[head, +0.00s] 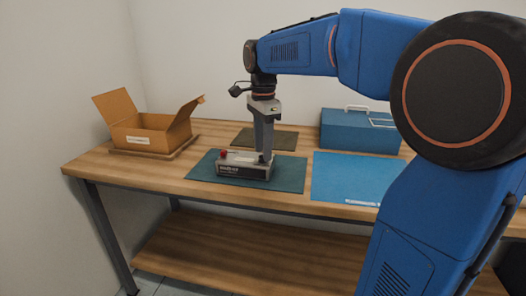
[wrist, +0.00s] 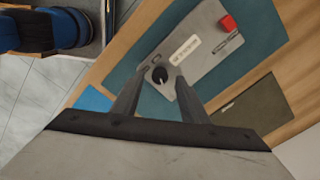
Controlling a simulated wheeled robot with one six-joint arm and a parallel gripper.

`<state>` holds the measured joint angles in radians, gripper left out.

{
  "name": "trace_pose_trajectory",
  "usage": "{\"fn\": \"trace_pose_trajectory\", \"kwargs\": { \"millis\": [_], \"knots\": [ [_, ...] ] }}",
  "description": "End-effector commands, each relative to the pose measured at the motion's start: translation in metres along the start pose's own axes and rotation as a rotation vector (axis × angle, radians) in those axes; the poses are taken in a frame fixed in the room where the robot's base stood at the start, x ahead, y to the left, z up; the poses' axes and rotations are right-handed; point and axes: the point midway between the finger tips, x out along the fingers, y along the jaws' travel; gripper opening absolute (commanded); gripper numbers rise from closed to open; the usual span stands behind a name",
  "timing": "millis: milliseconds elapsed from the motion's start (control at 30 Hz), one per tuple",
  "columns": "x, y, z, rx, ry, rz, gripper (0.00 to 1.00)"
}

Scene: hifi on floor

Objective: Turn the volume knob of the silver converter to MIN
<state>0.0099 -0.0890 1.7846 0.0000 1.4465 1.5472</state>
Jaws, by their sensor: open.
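The silver converter (head: 235,160) lies flat on a dark green mat (head: 291,182) on the workbench. It also shows in the wrist view (wrist: 209,62), with a white label, a red button (wrist: 229,23) and a black round volume knob (wrist: 160,74). The knob bears a light pointer mark; I cannot read a MIN marking. My gripper (head: 263,158) points down at the converter's right end. In the wrist view, its open fingers (wrist: 156,87) stand on either side near the knob, with a gap between them. I cannot tell whether they touch it. In the head view the fingers largely hide the knob.
An open cardboard box (head: 150,134) stands at the left on the bench. A blue toolbox (head: 358,132) stands at the back right. A bright blue mat (head: 345,175) lies right of the green mat, and a dark brown mat (head: 283,140) lies behind it.

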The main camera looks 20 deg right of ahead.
Motion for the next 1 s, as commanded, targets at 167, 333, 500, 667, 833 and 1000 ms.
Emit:
{"fn": "trace_pose_trajectory", "kwargs": {
  "millis": [167,333,500,667,833,1000],
  "knots": [
    [0.013,0.000,0.000,0.000,0.000,0.001,0.40],
    [0.015,0.000,0.000,0.000,0.000,-0.001,0.40],
    [0.015,0.000,0.000,0.000,0.000,-0.001,0.38],
    [0.015,0.000,0.000,0.000,0.000,-0.001,0.00],
    [0.015,0.000,0.000,-0.003,0.000,-0.001,0.00],
    [0.015,0.000,0.000,-0.032,0.000,-0.001,0.00]
  ]
}}
